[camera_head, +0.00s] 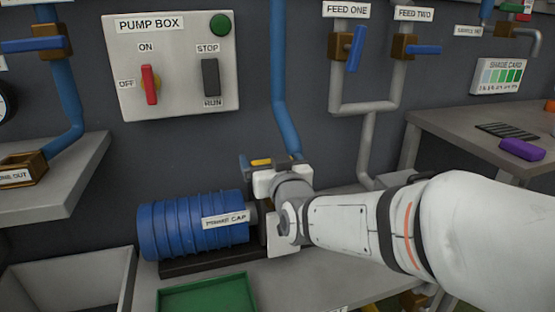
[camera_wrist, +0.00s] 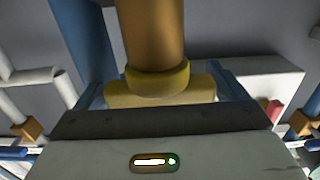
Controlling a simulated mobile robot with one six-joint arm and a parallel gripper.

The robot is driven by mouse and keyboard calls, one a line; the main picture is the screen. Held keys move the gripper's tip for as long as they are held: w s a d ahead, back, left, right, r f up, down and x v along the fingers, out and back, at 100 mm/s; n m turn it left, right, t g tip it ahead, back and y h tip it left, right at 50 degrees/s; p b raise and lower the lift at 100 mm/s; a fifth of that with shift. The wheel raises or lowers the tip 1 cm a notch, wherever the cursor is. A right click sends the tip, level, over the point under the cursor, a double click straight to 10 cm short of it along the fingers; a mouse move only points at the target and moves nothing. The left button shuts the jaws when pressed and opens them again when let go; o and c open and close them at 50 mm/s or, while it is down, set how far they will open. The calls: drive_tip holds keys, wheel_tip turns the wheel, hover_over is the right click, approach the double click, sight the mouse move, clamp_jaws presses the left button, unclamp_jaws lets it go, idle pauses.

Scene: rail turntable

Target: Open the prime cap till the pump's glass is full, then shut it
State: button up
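The pump (camera_head: 190,226) is a blue ribbed cylinder on a dark base on the bench. A label reading PRIME CAP (camera_head: 226,219) stands at its right end. My gripper (camera_head: 264,165) is just right of and above that end. A yellow piece (camera_head: 260,162), perhaps the prime cap, shows between its fingers. In the wrist view, a brass column with a yellow collar (camera_wrist: 157,82) and a wider yellow piece (camera_wrist: 160,98) fill the space between my fingers (camera_wrist: 160,92). I cannot tell whether the fingers press on it. I cannot make out the pump's glass; my arm hides much there.
A blue pipe (camera_head: 280,80) runs down behind my gripper. A green tray (camera_head: 208,296) lies in front of the pump.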

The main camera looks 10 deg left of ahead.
drive_tip(key=c, duration=0.7)
